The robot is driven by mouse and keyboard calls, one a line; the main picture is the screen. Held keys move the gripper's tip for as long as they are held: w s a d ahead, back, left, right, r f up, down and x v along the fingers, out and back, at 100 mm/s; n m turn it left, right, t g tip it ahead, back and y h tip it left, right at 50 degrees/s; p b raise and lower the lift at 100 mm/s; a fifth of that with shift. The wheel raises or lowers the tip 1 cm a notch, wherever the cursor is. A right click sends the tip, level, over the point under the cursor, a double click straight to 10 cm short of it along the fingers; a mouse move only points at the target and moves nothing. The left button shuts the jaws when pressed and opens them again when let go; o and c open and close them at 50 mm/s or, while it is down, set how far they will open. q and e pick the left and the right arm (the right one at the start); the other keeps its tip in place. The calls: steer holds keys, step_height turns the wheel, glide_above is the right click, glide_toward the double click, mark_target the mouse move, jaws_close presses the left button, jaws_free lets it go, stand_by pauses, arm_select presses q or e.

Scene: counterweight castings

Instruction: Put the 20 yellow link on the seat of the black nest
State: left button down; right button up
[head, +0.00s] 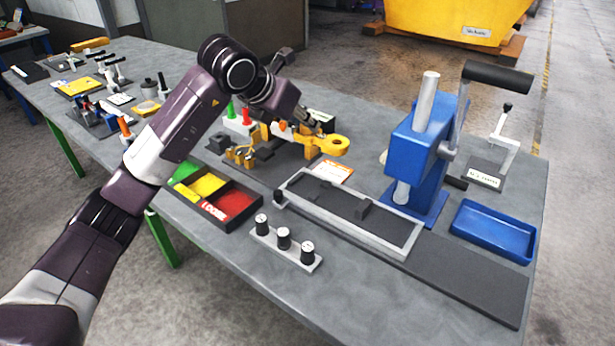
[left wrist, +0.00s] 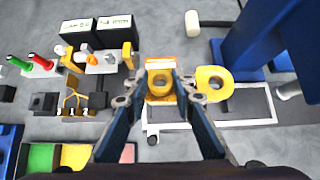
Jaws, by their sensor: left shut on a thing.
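The yellow link (head: 334,145), with a ring-shaped end, is between the fingers of my left gripper (head: 312,128), raised above the bench. In the left wrist view the left gripper (left wrist: 160,88) is shut on the link; a second ring end (left wrist: 213,82) sticks out to the right. I cannot read a 20 on it. A long fixture with a pale frame and dark blocks (head: 350,208) lies below and right of the gripper. A small black block (head: 218,143) stands left of it. I cannot tell for sure which is the black nest. My right gripper is out of view.
A blue press (head: 415,150) stands to the right, with a blue tray (head: 493,230) beside it. A bin with green, yellow and red compartments (head: 245,222) and a rack of black knobs (head: 284,240) are in front.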

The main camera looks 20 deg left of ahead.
arm_select(q)
step_height(320, 180, down, 10)
steer(key=shift+r+p, duration=0.1)
steer(key=shift+p, duration=0.75)
step_height(320, 180, down, 4)
steer(key=shift+r+p, duration=0.1)
steer(key=shift+p, duration=0.35)
steer(key=shift+f, duration=0.4)
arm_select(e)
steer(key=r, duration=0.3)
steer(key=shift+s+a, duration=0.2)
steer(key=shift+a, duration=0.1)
arm_select(q)
steer(key=shift+f, duration=0.1)
steer(key=c, duration=2)
jaws_free()
steer(key=shift+f, duration=0.1)
steer(key=o, duration=0.4)
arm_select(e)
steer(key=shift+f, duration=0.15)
